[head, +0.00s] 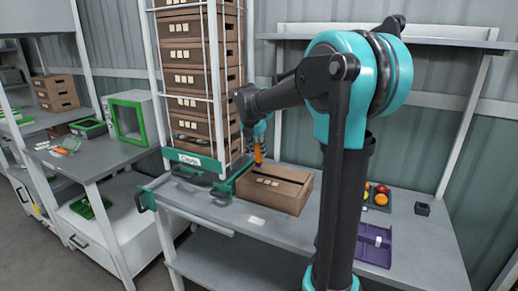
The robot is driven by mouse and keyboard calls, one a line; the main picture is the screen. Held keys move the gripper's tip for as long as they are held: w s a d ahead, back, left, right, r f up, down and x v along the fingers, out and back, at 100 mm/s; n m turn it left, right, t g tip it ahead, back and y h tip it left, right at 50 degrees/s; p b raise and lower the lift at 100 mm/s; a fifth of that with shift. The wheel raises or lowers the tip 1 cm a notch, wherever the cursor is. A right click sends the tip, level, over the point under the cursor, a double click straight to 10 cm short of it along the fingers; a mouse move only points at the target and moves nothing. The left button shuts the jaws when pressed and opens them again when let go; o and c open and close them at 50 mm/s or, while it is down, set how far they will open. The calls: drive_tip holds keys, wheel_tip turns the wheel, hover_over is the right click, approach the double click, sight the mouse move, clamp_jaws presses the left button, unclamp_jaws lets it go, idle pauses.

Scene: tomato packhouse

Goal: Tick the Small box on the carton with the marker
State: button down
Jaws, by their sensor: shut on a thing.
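A brown carton (290,194) sits on the grey bench in the middle of the head view. Several small pale squares (268,182) show on it, too small to read; I cannot make out which is Small or any tick. My gripper (261,140) is above the carton's back left part, shut on the orange marker (258,156). The marker points down, close over the carton. I cannot tell whether its tip touches. My arm hides part of the bench on the right.
A tall stack of brown crates (203,103) in a white frame with a green base stands just left of the carton. A purple tray (372,246), tomatoes (381,194) and a small black block (422,208) lie to the right. A pale card (257,221) lies in front.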

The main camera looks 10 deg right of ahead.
sight(259, 164)
drive_tip(key=shift+f, duration=2.75)
drive_tip(key=shift+f, duration=0.6)
drive_tip(key=shift+w+d, duration=0.1)
drive_tip(key=shift+d, duration=0.5)
drive_tip(key=shift+a, duration=0.65)
drive_tip(key=shift+d+r, duration=0.1)
drive_tip(key=shift+r, duration=2.95)
